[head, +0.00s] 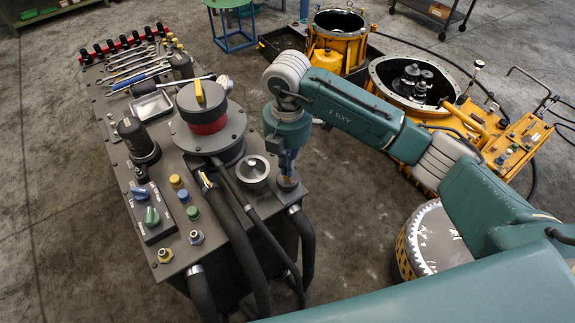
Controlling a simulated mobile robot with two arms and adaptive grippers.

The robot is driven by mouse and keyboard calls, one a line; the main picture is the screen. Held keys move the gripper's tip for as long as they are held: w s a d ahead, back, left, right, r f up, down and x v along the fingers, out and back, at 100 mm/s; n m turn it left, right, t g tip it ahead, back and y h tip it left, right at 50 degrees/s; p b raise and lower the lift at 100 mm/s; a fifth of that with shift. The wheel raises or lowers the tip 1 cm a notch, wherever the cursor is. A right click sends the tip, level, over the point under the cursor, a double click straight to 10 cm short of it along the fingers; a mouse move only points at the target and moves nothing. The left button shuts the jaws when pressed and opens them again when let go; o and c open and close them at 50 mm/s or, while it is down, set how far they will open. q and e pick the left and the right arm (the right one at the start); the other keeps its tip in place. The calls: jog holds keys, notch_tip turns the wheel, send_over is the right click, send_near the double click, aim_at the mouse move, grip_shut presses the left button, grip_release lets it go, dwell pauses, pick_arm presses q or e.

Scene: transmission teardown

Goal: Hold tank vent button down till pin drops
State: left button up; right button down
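My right gripper (287,162) points straight down at the right edge of the dark tank top (232,236). Its tip is over a small round metal fitting (288,183), which is probably the vent button. The gripper hides most of it, so I cannot tell whether it is pressed or whether they touch. The fingers are too small and dark to tell if they are open. I cannot make out a pin. A round cap with a small knob (253,169) lies just left of the gripper. My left gripper is not in view.
A red-banded drum with a yellow handle (203,103) stands left of my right gripper. A switch box (151,212), coloured buttons (184,196) and thick black hoses (235,235) are nearby. Wrenches (135,62) lie at the back. Yellow machinery (338,38) stands beyond my arm.

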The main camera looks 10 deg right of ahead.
notch_tip(320, 180, up, 6)
jog(key=p, duration=0.3)
dwell(0.5)
